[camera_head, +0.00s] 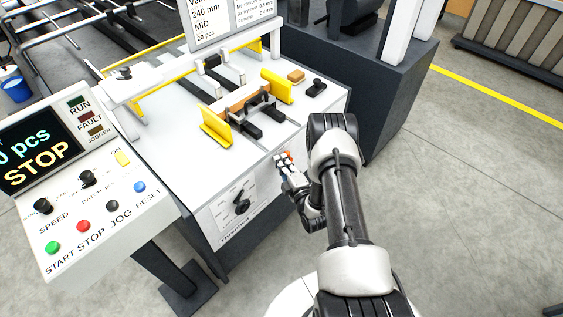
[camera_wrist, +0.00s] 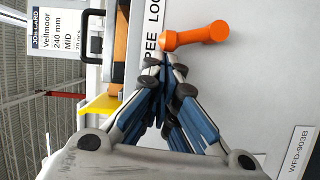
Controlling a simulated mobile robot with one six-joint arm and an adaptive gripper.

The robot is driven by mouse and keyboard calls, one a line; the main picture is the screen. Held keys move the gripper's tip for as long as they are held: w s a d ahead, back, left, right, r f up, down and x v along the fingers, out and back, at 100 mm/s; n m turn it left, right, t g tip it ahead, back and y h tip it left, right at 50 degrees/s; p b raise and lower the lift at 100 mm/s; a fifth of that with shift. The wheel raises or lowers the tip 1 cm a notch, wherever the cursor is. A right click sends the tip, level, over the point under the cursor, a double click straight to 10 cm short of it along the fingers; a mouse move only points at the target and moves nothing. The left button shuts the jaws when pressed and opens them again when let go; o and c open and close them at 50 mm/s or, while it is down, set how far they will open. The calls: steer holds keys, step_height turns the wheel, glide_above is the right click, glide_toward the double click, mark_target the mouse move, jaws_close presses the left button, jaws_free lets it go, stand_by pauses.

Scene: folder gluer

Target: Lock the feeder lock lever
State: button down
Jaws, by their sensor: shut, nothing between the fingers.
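The orange feeder lock lever (camera_wrist: 197,36) sits on a pale panel in the wrist view, lying almost level across the picture with its thick rounded end to the right. Its left end is close to black printed lettering, partly hidden, reading "FEE" and "LO". My gripper (camera_wrist: 172,76) is shut and empty, with its fingertips just below the lever's left end in the picture. I cannot tell whether they touch. In the head view my gripper (camera_head: 284,164) is at the machine's front face, and a bit of orange shows beside its tips.
A black dial (camera_head: 242,202) is on the front panel left of my gripper. The feeder table (camera_head: 180,130) above carries yellow guides (camera_head: 216,134) and black clamps. A control console (camera_head: 105,205) with buttons and a STOP display stands at left.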

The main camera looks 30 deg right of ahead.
steer(key=shift+d+r, duration=0.1)
steer(key=shift+r, duration=0.1)
steer(key=shift+w+d+r+m+g+p, duration=0.15)
steer(key=shift+d+r+m+g+p, duration=0.25)
steer(key=shift+m, duration=0.2)
steer(key=shift+w+d+r+m+g+y+p, duration=0.25)
steer(key=shift+d+r+m+y+p, duration=0.2)
steer(key=shift+m, duration=0.45)
steer(key=shift+w+d+r+m+g, duration=0.1)
steer(key=shift+d+m+g, duration=0.1)
steer(key=shift+d+m, duration=0.15)
steer(key=shift+w+d+m+g, duration=0.1)
steer(key=shift+d+m+g, duration=0.05)
steer(key=shift+d+m, duration=0.2)
steer(key=shift+w+d+b, duration=0.1)
steer(key=shift+d+b, duration=0.2)
steer(key=shift+b, duration=0.05)
steer(key=shift+r, duration=0.1)
